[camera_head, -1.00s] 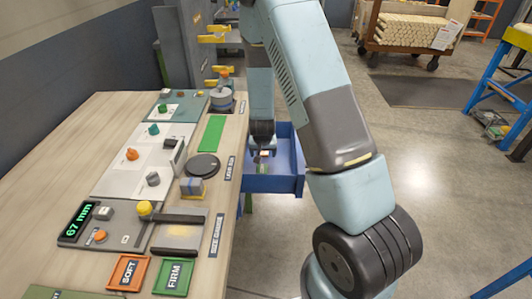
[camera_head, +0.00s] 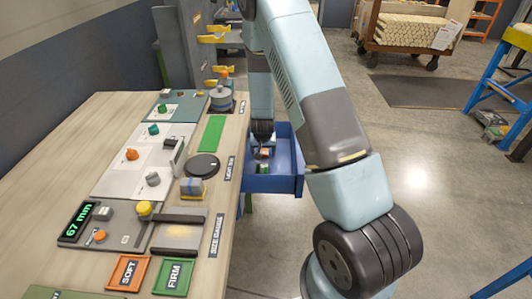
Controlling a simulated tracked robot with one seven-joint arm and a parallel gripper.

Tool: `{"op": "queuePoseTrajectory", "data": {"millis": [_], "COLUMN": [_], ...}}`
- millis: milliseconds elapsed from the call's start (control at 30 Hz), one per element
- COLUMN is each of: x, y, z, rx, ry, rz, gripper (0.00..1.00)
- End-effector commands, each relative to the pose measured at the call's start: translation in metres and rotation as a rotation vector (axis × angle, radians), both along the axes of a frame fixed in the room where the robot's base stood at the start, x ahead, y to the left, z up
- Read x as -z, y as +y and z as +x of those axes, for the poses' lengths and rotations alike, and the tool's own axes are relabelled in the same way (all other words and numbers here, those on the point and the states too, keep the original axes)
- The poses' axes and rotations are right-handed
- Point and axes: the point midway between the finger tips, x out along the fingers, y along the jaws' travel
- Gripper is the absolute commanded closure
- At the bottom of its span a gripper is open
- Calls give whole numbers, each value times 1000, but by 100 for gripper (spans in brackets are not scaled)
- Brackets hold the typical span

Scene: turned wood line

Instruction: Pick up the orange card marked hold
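My gripper (camera_head: 262,147) points down over the open blue drawer (camera_head: 284,184) at the right side of the bench. A small orange patch (camera_head: 265,153), which may be the orange card, shows at the fingertips. A small green item (camera_head: 263,168) lies in the drawer just in front of it. No "hold" marking can be read at this size. I cannot tell whether the fingers are open or shut, or whether they touch the orange patch.
The wooden bench (camera_head: 110,118) holds an orange SOFT tray (camera_head: 128,272), a green FIRM tray (camera_head: 173,277), a size gauge (camera_head: 178,237), a black disc (camera_head: 202,166) and several knobs. The drawer's right part looks empty.

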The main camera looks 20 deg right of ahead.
Motion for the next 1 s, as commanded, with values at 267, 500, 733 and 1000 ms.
{"op": "queuePoseTrajectory", "data": {"millis": [267,500,733,1000], "x": [1,1,1,-13], "y": [0,0,0,1], "z": [-1,-1,-1,0], "rx": [-1,0,0,-1], "ry": [2,2,2,0], "rz": [0,1,1,0], "gripper": [53,76,82,82]}}
